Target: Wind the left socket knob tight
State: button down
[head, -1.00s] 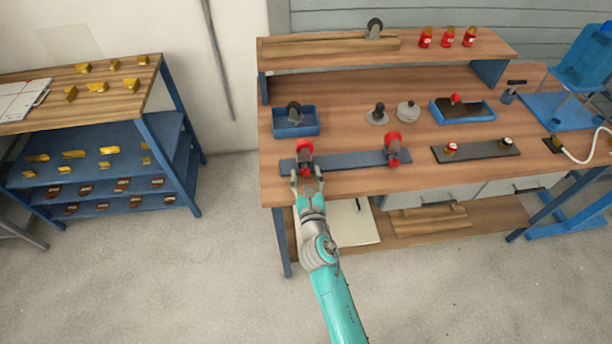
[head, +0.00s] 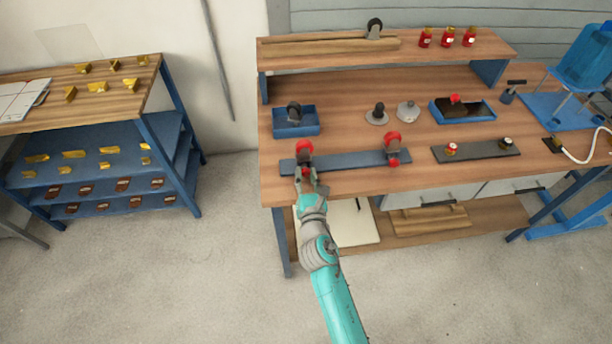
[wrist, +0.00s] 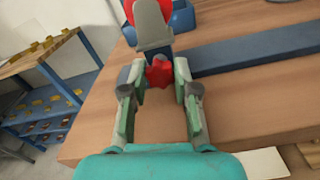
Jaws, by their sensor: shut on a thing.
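The left socket (head: 304,148) stands at the left end of the dark blue-grey bar (head: 345,162) near the table's front edge. It has a red disc on top and a small red knob (wrist: 159,74) low on its front side. My gripper (head: 306,176) reaches it from the front. In the wrist view my gripper (wrist: 158,80) has one fingertip on each side of the red lobed knob and is shut on it. The grey part of the socket (wrist: 152,24) rises above the knob. The knob's far side is hidden.
A similar right socket (head: 392,146) with red parts stands at the bar's right end. Behind the bar are a blue tray (head: 297,132) and loose knobs. A dark strip (head: 476,153) with two small fittings lies to the right. A shelf rack (head: 95,160) stands at left.

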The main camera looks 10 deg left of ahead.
jog(key=shift+m, duration=0.3)
jog(key=c, duration=0.9)
grip_release()
jog(key=shift+o, duration=0.2)
jog(key=v, duration=1.2)
